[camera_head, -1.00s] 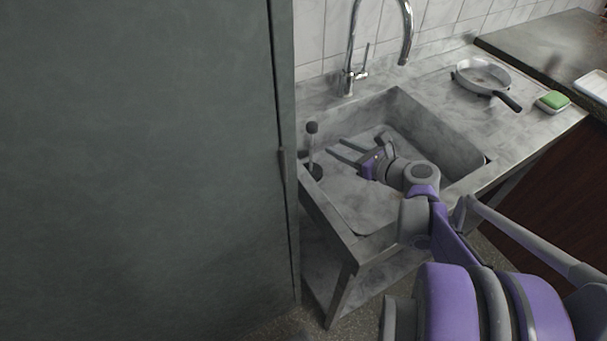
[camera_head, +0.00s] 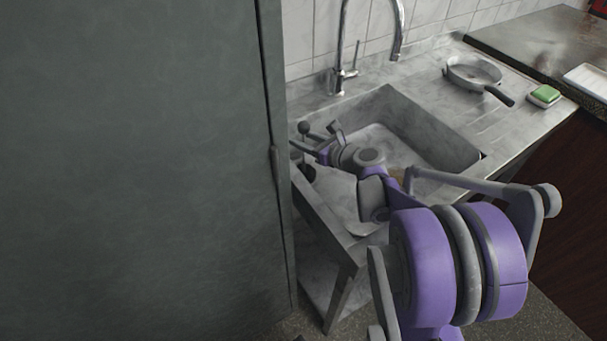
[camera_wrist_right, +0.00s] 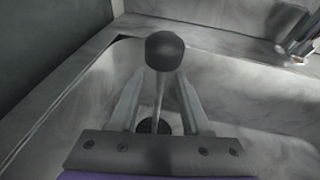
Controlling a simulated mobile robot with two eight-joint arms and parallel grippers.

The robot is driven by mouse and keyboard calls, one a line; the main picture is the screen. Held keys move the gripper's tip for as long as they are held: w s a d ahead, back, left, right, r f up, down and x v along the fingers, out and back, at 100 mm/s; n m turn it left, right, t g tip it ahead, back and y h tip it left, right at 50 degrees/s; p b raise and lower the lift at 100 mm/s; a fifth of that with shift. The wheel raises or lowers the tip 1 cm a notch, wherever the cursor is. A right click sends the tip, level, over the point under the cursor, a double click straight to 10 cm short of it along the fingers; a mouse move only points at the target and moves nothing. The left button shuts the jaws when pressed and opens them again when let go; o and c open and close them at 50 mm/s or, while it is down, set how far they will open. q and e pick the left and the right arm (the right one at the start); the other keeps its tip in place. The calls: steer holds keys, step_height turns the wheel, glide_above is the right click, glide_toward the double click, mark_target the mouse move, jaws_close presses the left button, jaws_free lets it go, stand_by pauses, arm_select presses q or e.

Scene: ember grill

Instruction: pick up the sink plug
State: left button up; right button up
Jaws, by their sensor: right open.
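The sink plug has a dark round knob (camera_head: 303,128) on a thin upright rod with a dark base, standing at the left end of the sink basin. In the right wrist view its knob (camera_wrist_right: 164,51) is large and its rod runs down to a dark disc (camera_wrist_right: 153,126). My right gripper (camera_head: 304,139) reaches over the basin from the right, at the plug. In the wrist view my right gripper (camera_wrist_right: 160,80) is open, with one finger on each side of the rod, below the knob. Gaps show beside the rod. My left gripper is out of view.
The stone sink (camera_head: 459,139) has a tap (camera_head: 341,80) behind the basin. A pan (camera_head: 468,70) and a green sponge (camera_head: 546,93) lie on the counter at right. A tall dark grey panel (camera_head: 130,170) stands close to the plug on the left.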

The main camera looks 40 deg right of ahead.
jaws_close()
stand_by(1.4)
